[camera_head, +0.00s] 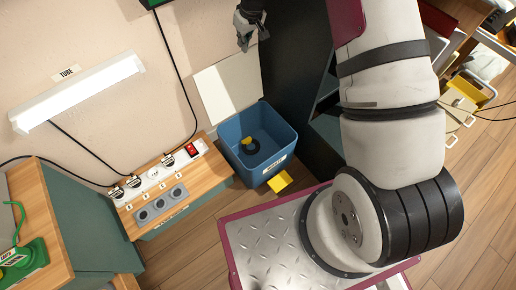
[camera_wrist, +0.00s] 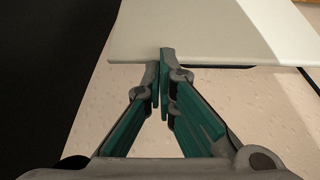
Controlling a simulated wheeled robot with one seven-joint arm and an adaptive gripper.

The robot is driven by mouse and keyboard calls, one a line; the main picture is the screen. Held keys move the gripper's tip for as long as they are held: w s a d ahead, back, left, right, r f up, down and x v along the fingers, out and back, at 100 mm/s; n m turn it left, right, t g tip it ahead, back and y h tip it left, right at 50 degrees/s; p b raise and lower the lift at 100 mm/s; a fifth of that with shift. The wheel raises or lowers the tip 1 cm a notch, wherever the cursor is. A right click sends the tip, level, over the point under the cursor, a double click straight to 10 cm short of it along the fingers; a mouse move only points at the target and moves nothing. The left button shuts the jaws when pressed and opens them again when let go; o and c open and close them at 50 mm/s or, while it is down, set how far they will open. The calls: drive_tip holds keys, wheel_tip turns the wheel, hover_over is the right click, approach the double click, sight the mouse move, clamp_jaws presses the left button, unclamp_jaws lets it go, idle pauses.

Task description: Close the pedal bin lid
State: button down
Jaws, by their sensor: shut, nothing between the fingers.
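The pedal bin (camera_head: 245,160) is a blue square box on the floor by the wall. Its white lid (camera_head: 225,90) stands open, raised at the back against the wall side. A dark ring-shaped item and a small yellow item lie inside the bin. A yellow pedal (camera_head: 280,181) sticks out at its front foot. My gripper (camera_head: 244,44) is above the lid's upper edge, near its right corner. In the wrist view my gripper (camera_wrist: 163,58) is shut and empty, its tips overlapping the near edge of the lid (camera_wrist: 220,28). I cannot tell whether they touch.
A dark cabinet (camera_head: 292,60) stands close to the right of the bin. A wooden-topped unit with a power strip (camera_head: 155,178) stands to its left. A white tube lamp (camera_head: 78,92) hangs on the wall.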

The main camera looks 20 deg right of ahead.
drive_tip(key=s+d+f+b, duration=0.1)
drive_tip(key=s+d+b, duration=0.1)
drive_tip(key=s, duration=0.7)
drive_tip(key=shift+s+d, duration=0.25)
drive_tip(key=shift+d, duration=0.3)
idle(0.9)
drive_tip(key=shift+f, duration=0.1)
drive_tip(key=p+v, duration=0.4)
drive_tip(key=v, duration=0.3)
idle(0.4)
idle(1.1)
